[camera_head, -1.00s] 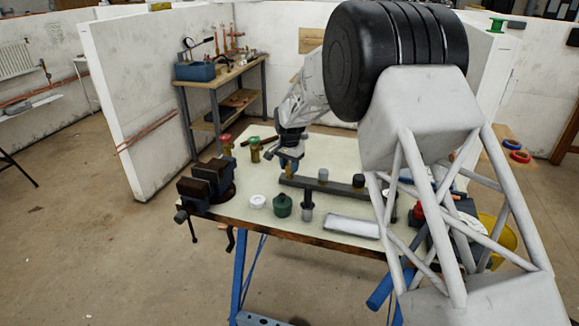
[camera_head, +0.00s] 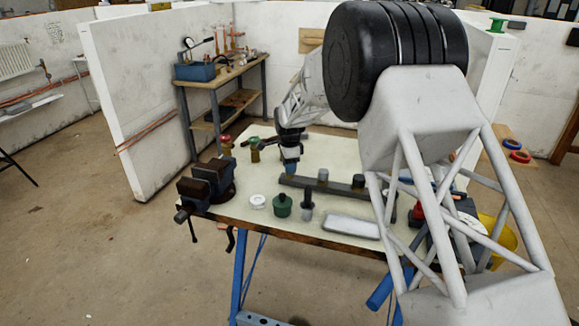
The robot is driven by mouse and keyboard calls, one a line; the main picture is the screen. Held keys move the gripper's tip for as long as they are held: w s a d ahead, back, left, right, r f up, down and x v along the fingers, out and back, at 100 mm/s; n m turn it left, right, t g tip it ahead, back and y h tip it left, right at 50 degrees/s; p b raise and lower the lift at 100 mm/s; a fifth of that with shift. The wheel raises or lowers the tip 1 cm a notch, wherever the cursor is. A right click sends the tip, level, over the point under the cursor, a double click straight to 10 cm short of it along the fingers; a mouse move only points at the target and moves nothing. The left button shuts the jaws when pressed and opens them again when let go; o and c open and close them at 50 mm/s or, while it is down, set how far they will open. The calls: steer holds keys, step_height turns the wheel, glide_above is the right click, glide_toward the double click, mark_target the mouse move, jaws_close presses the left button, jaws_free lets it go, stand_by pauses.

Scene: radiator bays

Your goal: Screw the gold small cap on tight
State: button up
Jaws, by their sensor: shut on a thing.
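My gripper (camera_head: 290,160) points down over the left end of a dark rail (camera_head: 340,188) on the bench. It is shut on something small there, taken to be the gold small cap. The cap itself is hidden by the fingers, and its threads and seating cannot be seen. A small blue part shows just below the fingers, at the rail's left end. Two more short posts stand on the rail, one with a grey top (camera_head: 323,175) and one with a dark top (camera_head: 358,180).
Left of the rail are brass valves with red (camera_head: 226,140) and green handles and a vise (camera_head: 208,184). In front stand a white fitting (camera_head: 258,201), a green bottle (camera_head: 282,206), a dark-topped grey item (camera_head: 307,204) and a pale tray (camera_head: 351,227).

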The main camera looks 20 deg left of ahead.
steer(key=m, duration=0.4)
steer(key=shift+m, duration=2.2)
steer(key=o, duration=0.9)
steer(key=shift+c, duration=0.2)
